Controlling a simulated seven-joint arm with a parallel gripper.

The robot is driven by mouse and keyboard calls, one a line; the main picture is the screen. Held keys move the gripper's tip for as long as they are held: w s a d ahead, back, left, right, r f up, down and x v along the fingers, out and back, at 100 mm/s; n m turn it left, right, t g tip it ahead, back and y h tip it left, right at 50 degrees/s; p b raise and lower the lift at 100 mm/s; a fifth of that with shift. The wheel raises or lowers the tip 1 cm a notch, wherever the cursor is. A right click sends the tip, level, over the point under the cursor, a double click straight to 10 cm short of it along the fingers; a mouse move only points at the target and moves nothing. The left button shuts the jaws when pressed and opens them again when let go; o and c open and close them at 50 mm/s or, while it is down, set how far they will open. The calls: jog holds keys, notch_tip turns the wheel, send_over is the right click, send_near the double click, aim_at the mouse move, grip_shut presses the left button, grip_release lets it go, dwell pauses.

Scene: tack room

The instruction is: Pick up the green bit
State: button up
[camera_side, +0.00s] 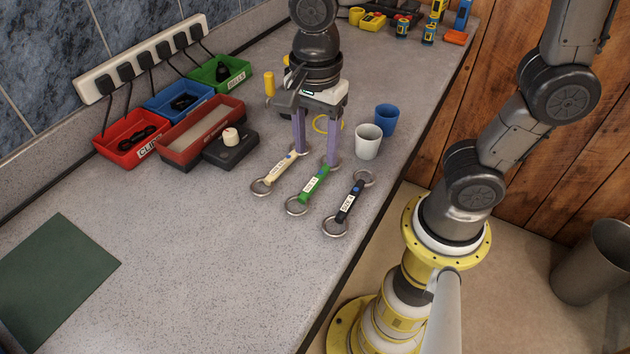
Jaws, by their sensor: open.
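The green bit (314,186) lies on the grey speckled counter, a green bar with a white label and a metal ring at each end. It lies between a cream bit (280,170) on its left and a black bit (349,202) on its right. My gripper (317,160) points down with its two purple fingers apart and nothing visibly held between them. The fingertips are low, near the far ends of the cream and green bits. The right finger overlaps the green bit's far ring in the picture; I cannot tell whether they touch.
A white cup (368,141) and a blue cup (386,120) stand right of my gripper. Red (128,139), blue (180,102) and green (218,73) bins, a long red tray (186,150) and a black box (231,152) stand left. A green mat (55,277) lies front left. The front counter is clear.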

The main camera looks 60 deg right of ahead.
aim_at(315, 180)
jog(key=shift+s+a+f, duration=0.1)
jog(key=shift+a+f, duration=0.05)
jog(key=shift+f, duration=1.45)
jog(key=shift+a+f, duration=0.1)
jog(key=shift+f, duration=1.45)
grip_shut()
